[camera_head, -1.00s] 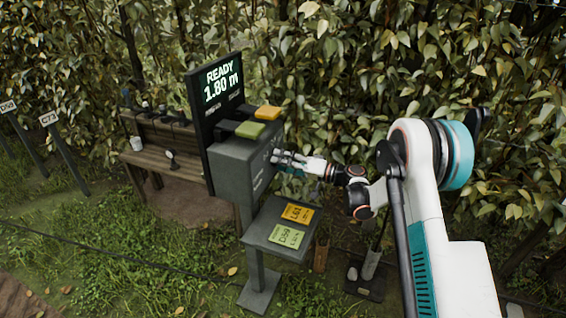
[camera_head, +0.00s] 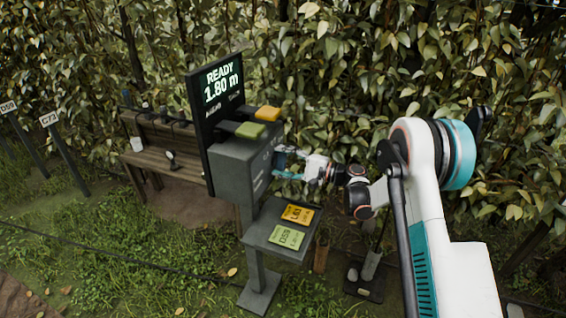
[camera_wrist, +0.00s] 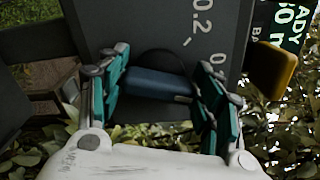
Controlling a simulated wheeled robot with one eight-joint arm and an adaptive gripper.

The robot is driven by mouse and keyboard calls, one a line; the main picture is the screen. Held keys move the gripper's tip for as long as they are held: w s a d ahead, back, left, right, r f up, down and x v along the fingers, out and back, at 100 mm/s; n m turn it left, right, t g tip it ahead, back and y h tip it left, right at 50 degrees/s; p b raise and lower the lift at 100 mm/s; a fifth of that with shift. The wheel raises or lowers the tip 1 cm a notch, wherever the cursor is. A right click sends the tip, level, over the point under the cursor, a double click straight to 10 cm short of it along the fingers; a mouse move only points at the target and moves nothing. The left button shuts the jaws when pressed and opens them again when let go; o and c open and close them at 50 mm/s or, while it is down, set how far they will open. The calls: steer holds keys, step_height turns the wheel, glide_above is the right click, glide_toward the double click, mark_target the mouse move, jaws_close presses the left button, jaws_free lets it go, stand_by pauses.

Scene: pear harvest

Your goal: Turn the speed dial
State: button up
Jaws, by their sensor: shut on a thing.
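The speed dial (camera_wrist: 158,85) shows in the wrist view as a dark blue bar on a round dark base, on the grey face of the control box (camera_head: 232,170). My gripper (camera_wrist: 158,92) has its teal-padded fingers at the two ends of the bar and is shut on it. In the head view my gripper (camera_head: 284,162) is against the right side of the box and hides the dial. White marks, "0.2" among them, show on the face beside the dial. The screen (camera_head: 217,90) on the box reads "READY 1.80 m".
A shelf below holds an orange card (camera_head: 297,214) and a green card (camera_head: 287,236). A wooden bench (camera_head: 160,150) stands left; dense foliage is behind.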

steer(key=m, duration=0.5)
steer(key=shift+w, duration=0.1)
stand_by(0.5)
steer(key=o, duration=1.1)
steer(key=shift+c, duration=0.2)
steer(key=v, duration=1.2)
steer(key=shift+r, duration=0.1)
